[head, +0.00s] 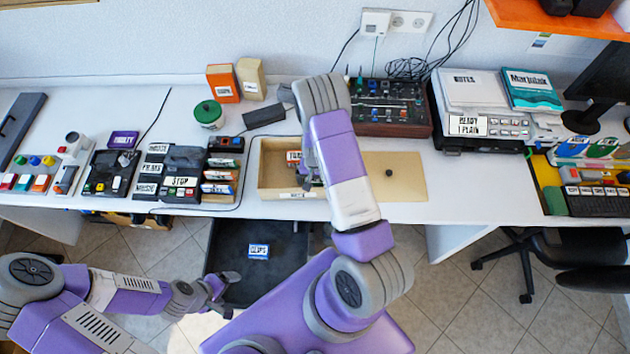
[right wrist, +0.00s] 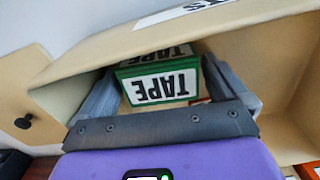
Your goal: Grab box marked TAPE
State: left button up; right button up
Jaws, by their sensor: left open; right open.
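The box marked TAPE (right wrist: 159,84) is green with a white label and black letters, upside down in the right wrist view. It sits inside a tan open box (right wrist: 62,72), which also shows on the desk in the head view (head: 262,176). My right gripper (right wrist: 160,76) is open inside the tan box, with one finger on each side of the TAPE box. I cannot tell whether the fingers touch it. In the head view my right arm hides the TAPE box and most of the right gripper (head: 312,182). My left gripper (head: 229,294) is open and empty, low in front of the desk.
A red labelled box (head: 293,157) shows in the tan box. A tan panel with a dark knob (head: 389,173) lies to its right. Labelled boxes (head: 184,160) stand left; a mixer (head: 392,104) stands behind.

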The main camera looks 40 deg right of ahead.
jog(key=c, duration=0.9)
jog(key=shift+r, duration=0.2)
